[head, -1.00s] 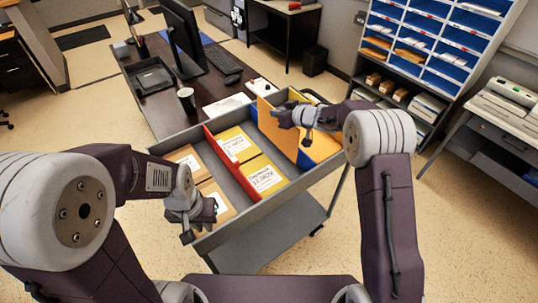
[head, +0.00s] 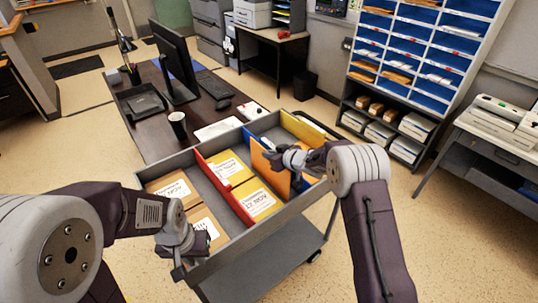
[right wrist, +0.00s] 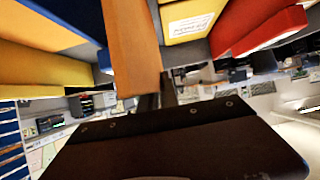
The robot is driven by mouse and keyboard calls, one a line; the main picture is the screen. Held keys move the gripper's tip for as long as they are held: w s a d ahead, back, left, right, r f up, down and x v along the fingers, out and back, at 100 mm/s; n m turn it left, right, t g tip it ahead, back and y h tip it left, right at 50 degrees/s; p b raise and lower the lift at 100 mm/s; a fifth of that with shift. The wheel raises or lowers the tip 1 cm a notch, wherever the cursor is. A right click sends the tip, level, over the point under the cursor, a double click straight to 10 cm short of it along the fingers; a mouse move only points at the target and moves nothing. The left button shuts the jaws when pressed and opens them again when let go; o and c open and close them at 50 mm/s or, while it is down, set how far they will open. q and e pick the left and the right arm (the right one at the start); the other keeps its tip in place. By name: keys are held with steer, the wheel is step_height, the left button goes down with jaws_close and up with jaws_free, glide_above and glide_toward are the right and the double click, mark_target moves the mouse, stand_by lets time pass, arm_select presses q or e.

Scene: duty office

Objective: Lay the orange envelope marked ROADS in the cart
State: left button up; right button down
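The grey cart (head: 290,222) stands in front of me, with red, blue and yellow dividers across its top tray. My right gripper (head: 280,157) is shut on an orange envelope (head: 261,158).
Brown envelopes (head: 203,224) lie in the left compartment, and yellow ones (head: 256,202) right of the red divider (head: 222,188). A dark desk (head: 155,142) with a monitor and a cup (head: 178,124) stands behind the cart. Pigeonhole shelves (head: 420,60) are at the back right.

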steer(key=c, duration=1.6)
jaws_free()
steer(key=shift+r, duration=0.2)
steer(key=v, duration=1.2)
steer(key=shift+f, duration=0.15)
